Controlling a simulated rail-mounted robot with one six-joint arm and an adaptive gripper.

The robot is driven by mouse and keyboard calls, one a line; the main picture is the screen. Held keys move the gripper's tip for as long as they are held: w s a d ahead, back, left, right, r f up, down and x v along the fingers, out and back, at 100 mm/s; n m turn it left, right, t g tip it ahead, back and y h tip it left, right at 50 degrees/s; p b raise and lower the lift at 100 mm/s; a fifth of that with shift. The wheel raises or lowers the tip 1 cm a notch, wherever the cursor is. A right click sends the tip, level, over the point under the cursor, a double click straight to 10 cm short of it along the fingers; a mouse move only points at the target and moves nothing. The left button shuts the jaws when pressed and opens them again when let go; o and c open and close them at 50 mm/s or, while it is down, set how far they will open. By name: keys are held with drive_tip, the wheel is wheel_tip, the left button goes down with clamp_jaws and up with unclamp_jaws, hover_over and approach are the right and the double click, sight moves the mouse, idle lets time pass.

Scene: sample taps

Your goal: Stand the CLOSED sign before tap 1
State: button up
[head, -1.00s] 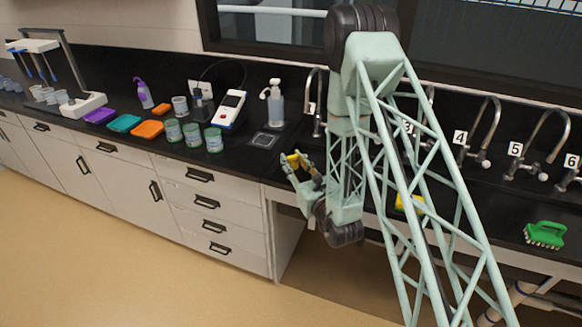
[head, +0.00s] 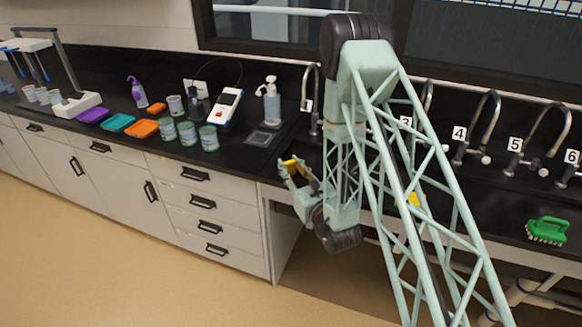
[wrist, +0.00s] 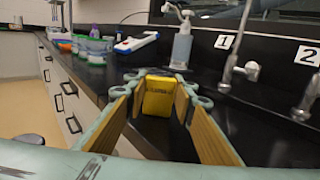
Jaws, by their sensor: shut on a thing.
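The yellow CLOSED sign (wrist: 158,96) is upright between the tips of my gripper (wrist: 157,100) in the wrist view; its small dark lettering is too blurred to read. In the head view my gripper (head: 298,172) is over the front edge of the black counter, with a yellow piece of the sign (head: 290,163) showing at its tip. Tap 1 (wrist: 240,52), with its label "1" (wrist: 224,41), stands behind and to the right of the sign in the wrist view. Tap 1 also shows in the head view (head: 314,92), left of my arm. The sign's lower edge against the counter is unclear.
A soap bottle (wrist: 182,46) stands just left of tap 1, near a dark square pad (head: 262,138). Tap 2's label (wrist: 308,56) is to the right. Jars (head: 188,133) and a meter (head: 223,107) stand farther left. A green brush (head: 547,230) lies far right.

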drive_tip(key=shift+f, duration=0.2)
drive_tip(key=o, duration=0.7)
drive_tip(key=shift+r, duration=0.2)
